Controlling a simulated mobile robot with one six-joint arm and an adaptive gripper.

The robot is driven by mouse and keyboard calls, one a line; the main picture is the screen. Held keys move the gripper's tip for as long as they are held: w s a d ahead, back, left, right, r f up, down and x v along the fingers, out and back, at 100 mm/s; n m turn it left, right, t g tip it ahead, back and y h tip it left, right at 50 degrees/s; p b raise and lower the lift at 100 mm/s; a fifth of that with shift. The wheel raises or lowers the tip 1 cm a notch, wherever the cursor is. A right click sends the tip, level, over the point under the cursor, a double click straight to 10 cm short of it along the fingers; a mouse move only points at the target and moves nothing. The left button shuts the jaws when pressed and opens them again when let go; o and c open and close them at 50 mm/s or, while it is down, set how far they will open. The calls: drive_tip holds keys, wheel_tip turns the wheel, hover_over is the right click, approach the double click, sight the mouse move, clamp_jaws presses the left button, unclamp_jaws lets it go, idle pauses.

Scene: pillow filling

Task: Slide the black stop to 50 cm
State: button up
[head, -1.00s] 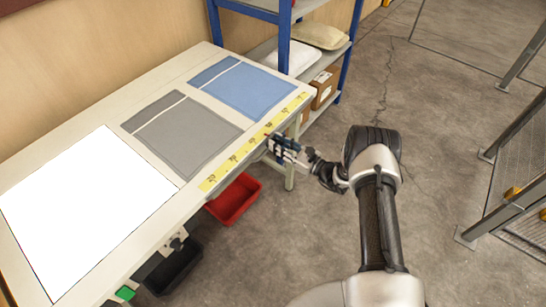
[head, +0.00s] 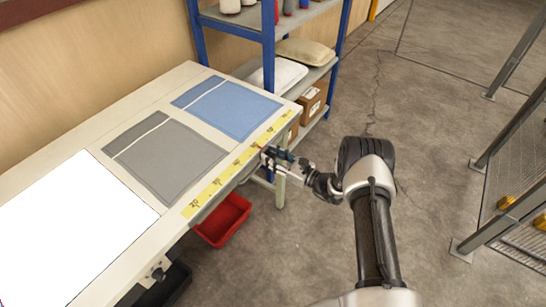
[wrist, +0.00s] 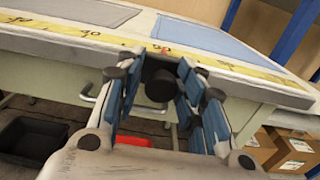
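The black stop (wrist: 158,84) shows in the wrist view as a dark block with a round knob, at the table's front edge just below the yellow ruler (wrist: 120,40). A small red mark on the ruler lies just above it, around the 50 figure. My gripper (wrist: 160,68) has a blue-padded finger on each side of the stop, and the fingertips appear to press on its block. In the head view my gripper (head: 266,156) is at the table edge beside the ruler (head: 222,178), near the 50 figure. The stop is mostly hidden there by the fingers.
A grey cloth (head: 170,158) and a blue cloth (head: 232,108) lie flat on the table, with a white panel (head: 75,230) at left. A red bin (head: 222,220) is under the table. A blue-framed shelf (head: 268,45) stands behind; floor at right is clear up to a mesh fence.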

drive_tip(key=shift+o, duration=0.4)
drive_tip(key=shift+d, duration=0.1)
drive_tip(key=v, duration=1.1)
drive_tip(key=shift+s+d, duration=0.25)
drive_tip(key=shift+s, duration=0.05)
